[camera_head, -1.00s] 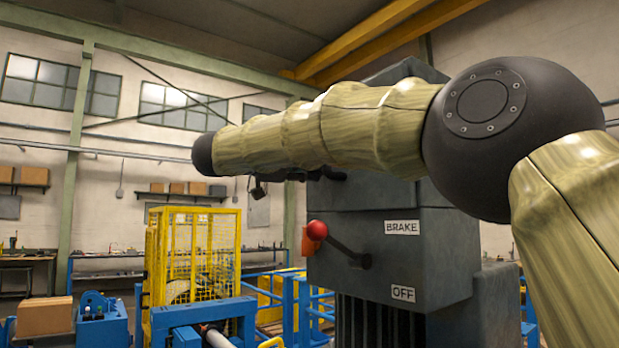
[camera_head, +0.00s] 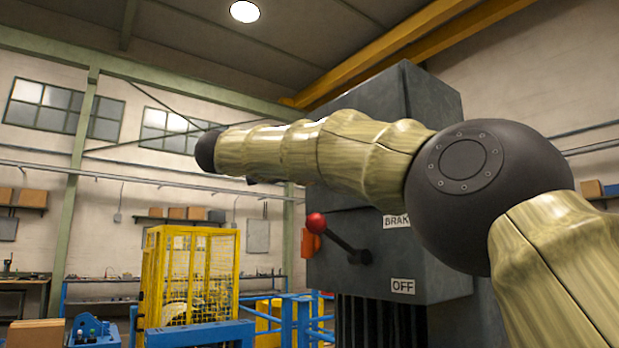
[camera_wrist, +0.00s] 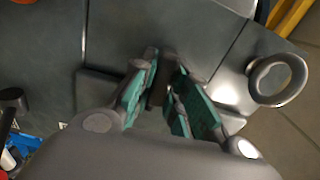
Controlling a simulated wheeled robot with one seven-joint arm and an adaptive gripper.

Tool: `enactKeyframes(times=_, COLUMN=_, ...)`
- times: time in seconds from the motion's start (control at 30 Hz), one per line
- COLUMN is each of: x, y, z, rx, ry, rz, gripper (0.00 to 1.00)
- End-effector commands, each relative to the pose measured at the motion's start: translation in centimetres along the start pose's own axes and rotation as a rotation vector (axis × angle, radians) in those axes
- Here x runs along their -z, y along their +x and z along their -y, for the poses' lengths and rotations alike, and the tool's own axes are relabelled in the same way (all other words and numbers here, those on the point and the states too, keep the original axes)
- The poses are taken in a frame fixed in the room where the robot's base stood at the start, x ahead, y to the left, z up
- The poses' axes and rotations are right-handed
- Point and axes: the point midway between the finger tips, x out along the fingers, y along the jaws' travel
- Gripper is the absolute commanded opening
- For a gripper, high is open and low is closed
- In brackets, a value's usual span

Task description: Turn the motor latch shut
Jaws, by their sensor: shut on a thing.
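My gripper (camera_wrist: 160,98) shows in the wrist view, its two teal-padded fingers closed around a narrow dark piece (camera_wrist: 157,92) that stands out from a grey metal face. This piece looks like the motor latch, but the fingers hide most of it. In the head view, my arm crosses in front of the tall grey motor housing (camera_head: 430,275), and the gripper and latch are hidden behind it.
In the head view, a yellow mesh cage (camera_head: 190,270) and blue railings (camera_head: 305,318) stand left of the housing. A cardboard box (camera_head: 35,333) is at lower left.

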Motion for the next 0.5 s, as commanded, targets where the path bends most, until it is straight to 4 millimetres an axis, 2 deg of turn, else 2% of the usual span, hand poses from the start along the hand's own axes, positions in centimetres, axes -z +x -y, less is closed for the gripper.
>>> enactKeyframes(times=0.5, x=-0.06, y=-0.03, z=-0.12, rx=0.0, ry=0.069, rz=0.0, gripper=0.0)
